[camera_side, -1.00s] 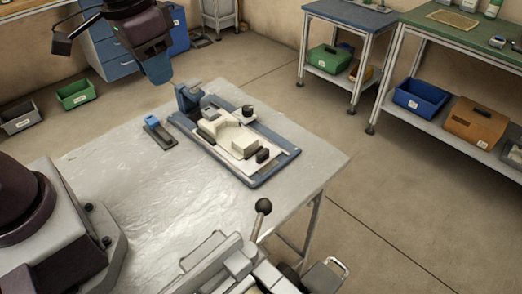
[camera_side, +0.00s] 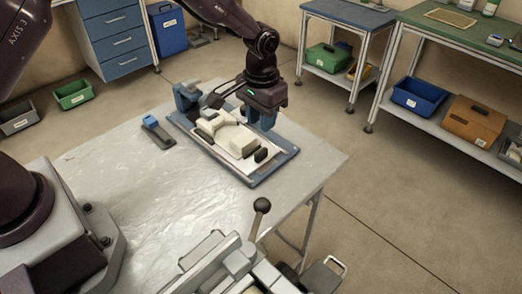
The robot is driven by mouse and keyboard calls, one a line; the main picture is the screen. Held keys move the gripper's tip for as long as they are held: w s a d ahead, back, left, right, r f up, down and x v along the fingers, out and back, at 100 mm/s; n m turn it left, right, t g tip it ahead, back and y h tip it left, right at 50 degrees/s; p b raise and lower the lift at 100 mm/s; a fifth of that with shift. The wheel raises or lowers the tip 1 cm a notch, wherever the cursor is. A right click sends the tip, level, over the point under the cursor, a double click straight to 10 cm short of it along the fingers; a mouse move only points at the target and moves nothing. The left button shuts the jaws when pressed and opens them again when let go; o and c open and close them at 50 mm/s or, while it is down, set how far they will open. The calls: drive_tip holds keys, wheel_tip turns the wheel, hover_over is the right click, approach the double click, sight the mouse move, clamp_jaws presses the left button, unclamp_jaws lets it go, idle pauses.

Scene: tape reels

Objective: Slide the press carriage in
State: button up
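A grey machine (camera_side: 225,262) with a lever ending in a dark ball knob (camera_side: 262,204) stands in the bottom foreground, cut off by the frame edge. At its right is a dark part with a pale loop handle (camera_side: 337,265). I cannot tell which part is the press carriage. On the table lies a blue base plate (camera_side: 262,179) with a pale tray, cream blocks (camera_side: 240,143) and a black knob (camera_side: 261,155). My gripper (camera_side: 262,122) points down at the plate's far right side, hiding the area beneath. Its blue fingers overlap; their gap and any contact are unclear.
A small dark holder with a blue top (camera_side: 152,122) lies on the table (camera_side: 130,195) left of the plate. The table's front left is bare. A blue upright post (camera_side: 187,96) stands at the plate's back left corner. Benches with bins stand farther off.

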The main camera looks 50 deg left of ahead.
sight(261, 150)
wheel_tip(261, 150, down, 10)
drive_tip(key=shift+f, duration=0.15)
idle(0.3)
clamp_jaws()
drive_tip(key=a, duration=0.7)
drive_tip(key=shift+s+a, duration=0.1)
drive_tip(key=shift+a, duration=0.3)
